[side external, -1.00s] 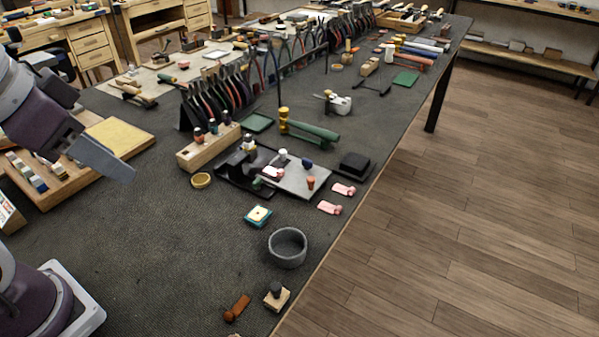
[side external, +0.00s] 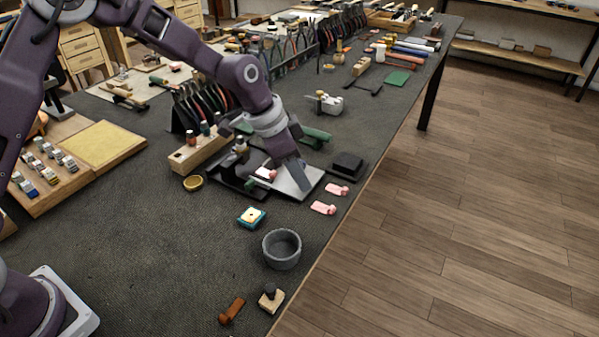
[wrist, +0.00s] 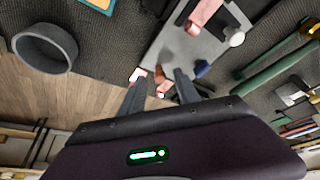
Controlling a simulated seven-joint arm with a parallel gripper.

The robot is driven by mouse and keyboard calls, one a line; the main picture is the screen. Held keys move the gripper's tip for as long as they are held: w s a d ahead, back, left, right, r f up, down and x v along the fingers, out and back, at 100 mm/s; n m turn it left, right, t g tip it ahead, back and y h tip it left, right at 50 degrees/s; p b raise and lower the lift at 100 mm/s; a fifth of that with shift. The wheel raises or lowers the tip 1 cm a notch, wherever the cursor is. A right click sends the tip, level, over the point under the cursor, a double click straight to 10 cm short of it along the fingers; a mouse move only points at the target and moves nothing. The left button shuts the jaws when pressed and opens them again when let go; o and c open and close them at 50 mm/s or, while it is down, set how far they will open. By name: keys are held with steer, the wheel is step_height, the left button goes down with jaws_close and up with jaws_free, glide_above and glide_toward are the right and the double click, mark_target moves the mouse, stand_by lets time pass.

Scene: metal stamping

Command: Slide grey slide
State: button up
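The grey slide appears to be the flat light-grey plate (side external: 313,174) extending from a dark base (side external: 229,187) near the table's right edge. I cannot tell whether the fingertips touch the plate.
Two pink clips (side external: 323,208) (side external: 337,189) lie close right of the plate. A black block (side external: 347,164) and a green-handled tool (side external: 316,136) lie behind. A grey bowl (side external: 282,250) and a teal-edged tin (side external: 251,217) stand in front. A wooden block with small bottles (side external: 198,151) is left.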

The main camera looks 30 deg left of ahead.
steer(key=shift+f, duration=0.3)
jaws_close()
stand_by(1.2)
